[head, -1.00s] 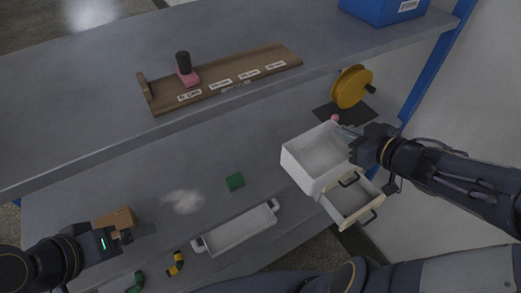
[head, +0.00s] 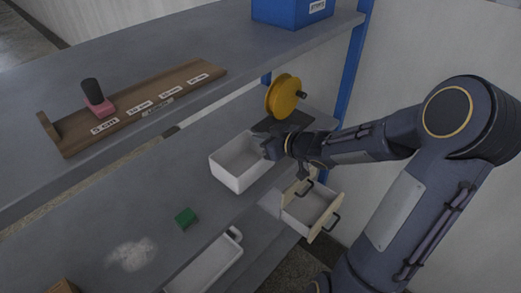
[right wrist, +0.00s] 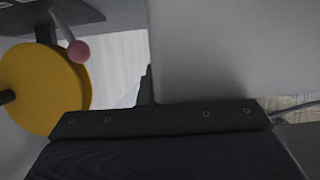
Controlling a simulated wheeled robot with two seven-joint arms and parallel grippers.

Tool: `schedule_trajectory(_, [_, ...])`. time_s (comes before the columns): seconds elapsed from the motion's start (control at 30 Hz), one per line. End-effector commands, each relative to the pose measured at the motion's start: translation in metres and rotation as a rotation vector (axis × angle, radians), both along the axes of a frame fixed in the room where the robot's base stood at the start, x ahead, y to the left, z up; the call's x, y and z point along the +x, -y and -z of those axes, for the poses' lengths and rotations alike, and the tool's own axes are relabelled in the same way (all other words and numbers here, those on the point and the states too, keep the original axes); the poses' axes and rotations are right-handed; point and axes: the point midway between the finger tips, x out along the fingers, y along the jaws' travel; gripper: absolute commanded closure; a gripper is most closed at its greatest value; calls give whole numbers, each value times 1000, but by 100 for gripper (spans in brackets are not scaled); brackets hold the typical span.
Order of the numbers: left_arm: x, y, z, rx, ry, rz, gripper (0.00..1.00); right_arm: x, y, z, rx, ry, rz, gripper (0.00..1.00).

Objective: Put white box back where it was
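The white box (head: 228,177) is an open-topped box above the lower shelf, left of the open drawer. My right gripper (head: 268,148) is at its right wall and appears shut on it; the fingertips are partly hidden. In the right wrist view a large pale wall of the white box (right wrist: 235,50) fills the upper right, against the gripper (right wrist: 152,88). I cannot tell whether the box's base touches the shelf. My left gripper is out of view.
An open drawer (head: 325,221) stands right of the box. A yellow reel (head: 281,97) is behind it; it shows in the wrist view (right wrist: 40,85). A green block (head: 186,218) and a long white tray (head: 205,267) lie in front. The upper shelf (head: 215,50) overhangs at left.

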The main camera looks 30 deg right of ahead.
Motion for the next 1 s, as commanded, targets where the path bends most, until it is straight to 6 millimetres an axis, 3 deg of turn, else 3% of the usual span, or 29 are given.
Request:
schedule_trajectory(0.2, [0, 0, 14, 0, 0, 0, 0, 4, 0, 32, 3, -3, -1, 100])
schedule_trajectory(0.67, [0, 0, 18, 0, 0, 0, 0, 4, 0, 40, 2, -1, 0, 100])
schedule_trajectory(0.7, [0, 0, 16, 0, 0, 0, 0, 3, 0, 38, 1, -1, -1, 91])
schedule_trajectory(0.83, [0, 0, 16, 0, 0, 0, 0, 3, 0, 38, 1, -1, -1, 75])
schedule_trajectory(1.0, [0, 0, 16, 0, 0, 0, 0, 3, 0, 38, 1, -1, -1, 75])
